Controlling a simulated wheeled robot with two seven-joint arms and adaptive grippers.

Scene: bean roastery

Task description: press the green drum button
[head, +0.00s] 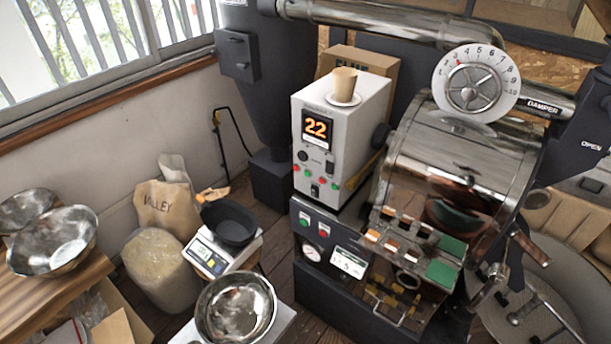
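A green button (304,219) sits on the dark lower front panel of the roaster, left of a red button (324,230). Both are on pale plates whose lettering is too small to read. Above them stands a white control box (345,110) with an orange "22" display (317,127). Small red and green lights or buttons also show on that box. I cannot read which green one is labelled for the drum. Neither of my grippers shows in the head view.
A round gauge (311,253) and a small white display (348,262) sit below the buttons. A scale (208,254) with a black bowl (230,222) and a metal bowl (236,309) stand in front, to the left.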

